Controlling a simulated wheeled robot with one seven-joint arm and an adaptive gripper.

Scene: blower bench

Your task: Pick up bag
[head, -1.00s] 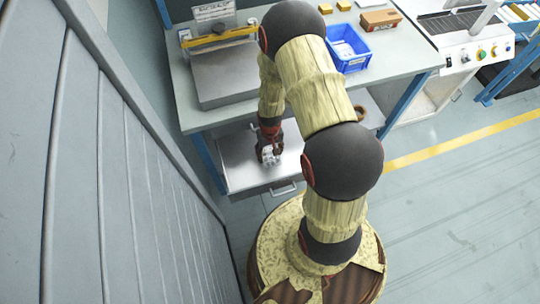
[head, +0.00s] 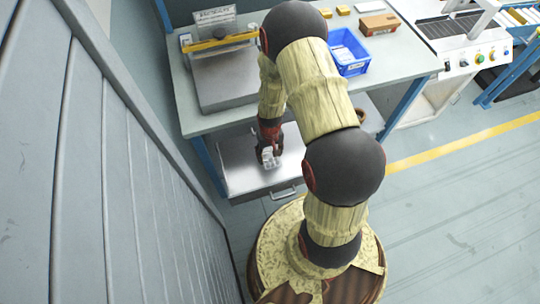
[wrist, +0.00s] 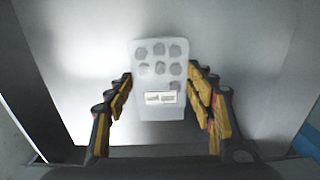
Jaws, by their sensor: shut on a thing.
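The bag (wrist: 159,52) is a pale, translucent packet with several grey round pieces inside and a small white label. In the wrist view it sits between the two fingers of my gripper (wrist: 160,84), which is shut on its sides. In the head view the bag (head: 269,160) is a small whitish shape at the end of my gripper (head: 268,148), over the open metal drawer (head: 238,165). I cannot tell whether the bag touches the drawer floor.
The bench top (head: 385,70) overhangs the drawer. A blue bin (head: 349,58), a sealer-like machine (head: 224,75) and a brown box (head: 379,24) stand on it. A grey panelled wall (head: 120,170) is close on the left. Open floor (head: 455,215) lies to the right.

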